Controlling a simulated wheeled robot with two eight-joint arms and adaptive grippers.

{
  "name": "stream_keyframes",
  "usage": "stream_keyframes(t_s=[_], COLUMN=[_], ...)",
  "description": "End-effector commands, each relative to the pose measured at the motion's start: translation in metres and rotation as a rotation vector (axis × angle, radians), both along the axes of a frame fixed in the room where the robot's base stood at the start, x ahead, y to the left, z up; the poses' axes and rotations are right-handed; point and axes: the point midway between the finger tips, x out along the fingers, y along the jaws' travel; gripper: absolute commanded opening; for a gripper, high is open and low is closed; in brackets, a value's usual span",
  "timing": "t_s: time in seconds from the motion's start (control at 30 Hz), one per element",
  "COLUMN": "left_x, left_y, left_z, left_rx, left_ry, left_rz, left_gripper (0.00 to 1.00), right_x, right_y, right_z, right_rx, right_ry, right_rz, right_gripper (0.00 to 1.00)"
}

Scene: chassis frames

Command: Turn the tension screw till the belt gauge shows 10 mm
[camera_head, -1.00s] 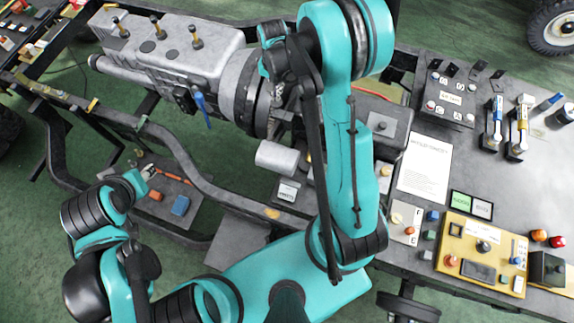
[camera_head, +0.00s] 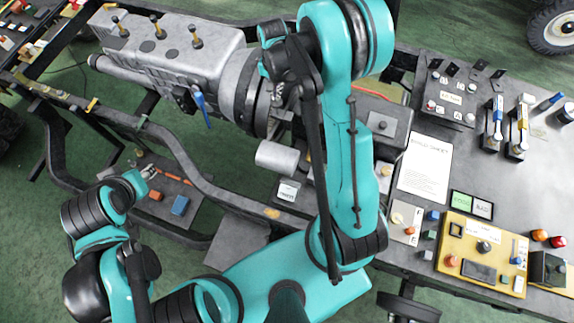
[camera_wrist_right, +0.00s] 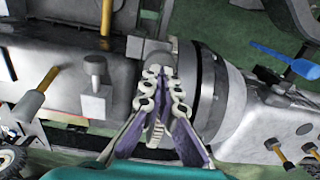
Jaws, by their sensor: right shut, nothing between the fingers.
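My right gripper (camera_wrist_right: 165,72) is shut and empty in the wrist view, its fingers close together beside a grey housing and a dark-banded wheel (camera_wrist_right: 208,88). In the head view the right gripper (camera_head: 279,97) shows small at the end of the engine block (camera_head: 180,62), partly hidden by my arm. A grey post (camera_wrist_right: 95,66) with a square foot stands left of the fingers in the wrist view, apart from them. I cannot tell whether it is the tension screw. No belt gauge reading can be made out. My left gripper (camera_head: 149,171) is small at the left; its jaws are unclear.
A dark bench on the right holds a white sheet (camera_head: 425,167), a yellow control box (camera_head: 466,268) and green and grey GOOD/BAD signs (camera_head: 472,206). A tray (camera_head: 157,204) with orange and blue pieces lies near my left arm. Dark frame rails (camera_head: 205,180) run below the engine.

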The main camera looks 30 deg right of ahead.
Motion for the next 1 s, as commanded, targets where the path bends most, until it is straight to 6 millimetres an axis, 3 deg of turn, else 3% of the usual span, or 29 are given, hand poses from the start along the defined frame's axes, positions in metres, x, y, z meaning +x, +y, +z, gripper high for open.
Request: stream_keyframes(t_s=[0.8,1.0], left_x=[0.000,0.000], left_y=[0.000,0.000], left_z=[-0.032,-0.029], left_rx=[0.000,0.000], left_ry=[0.000,0.000], left_rz=[0.000,0.000], left_gripper=[0.40,0.40], right_x=[0.000,0.000], right_y=[0.000,0.000], right_z=[-0.035,-0.031], right_rx=[0.000,0.000], right_ry=[0.000,0.000], right_rz=[0.000,0.000], right_gripper=[0.00,0.00])
